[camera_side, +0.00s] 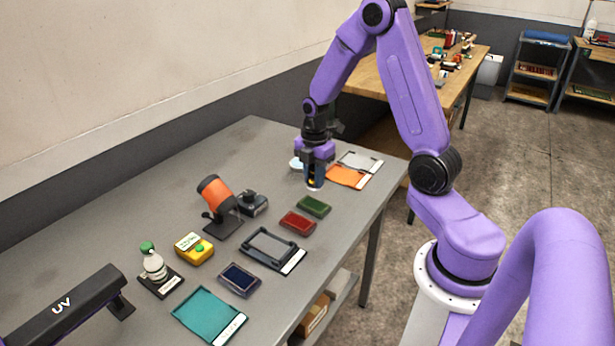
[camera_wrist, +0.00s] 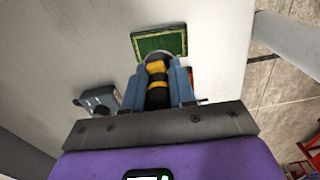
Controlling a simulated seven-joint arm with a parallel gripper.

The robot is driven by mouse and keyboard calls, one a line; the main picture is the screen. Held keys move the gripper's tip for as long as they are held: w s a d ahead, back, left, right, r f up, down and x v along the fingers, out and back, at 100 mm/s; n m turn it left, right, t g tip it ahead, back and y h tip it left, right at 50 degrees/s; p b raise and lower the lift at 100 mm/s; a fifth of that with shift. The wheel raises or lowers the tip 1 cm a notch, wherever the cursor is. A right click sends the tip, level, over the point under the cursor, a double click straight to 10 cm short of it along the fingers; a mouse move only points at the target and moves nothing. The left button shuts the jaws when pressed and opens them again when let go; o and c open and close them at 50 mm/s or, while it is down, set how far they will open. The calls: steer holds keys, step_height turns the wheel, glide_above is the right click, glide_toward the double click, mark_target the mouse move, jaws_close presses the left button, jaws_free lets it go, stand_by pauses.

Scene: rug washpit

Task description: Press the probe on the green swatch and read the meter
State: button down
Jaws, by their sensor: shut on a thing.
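My gripper (camera_side: 315,176) is shut on a dark probe with yellow bands (camera_side: 313,184), held upright with its pale end down. In the wrist view, the probe (camera_wrist: 157,88) stands between the two blue-grey fingers (camera_wrist: 158,80). The green swatch (camera_side: 313,206) lies flat on the bench, on the near side of the probe in the side view. In the wrist view, the green swatch (camera_wrist: 160,43) is just beyond the probe's end, which overlaps its lower edge in the picture. I cannot tell the gap in height. Which device is the meter is unclear; a small lit display (camera_wrist: 148,175) is partly cut off.
A red swatch (camera_side: 297,222) lies beside the green one. Nearby are a dark blue-grey device (camera_side: 252,203), an orange lamp-like stand (camera_side: 217,193), a black frame (camera_side: 272,247), a yellow box (camera_side: 194,248) and an orange card (camera_side: 347,176). The bench (camera_side: 235,150) is clear at the back.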

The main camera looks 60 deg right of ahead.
mark_target(314, 204)
steer(key=shift+f, duration=2.55)
steer(key=shift+f, duration=0.6)
steer(key=shift+r, duration=0.1)
steer(key=shift+r, duration=3.5)
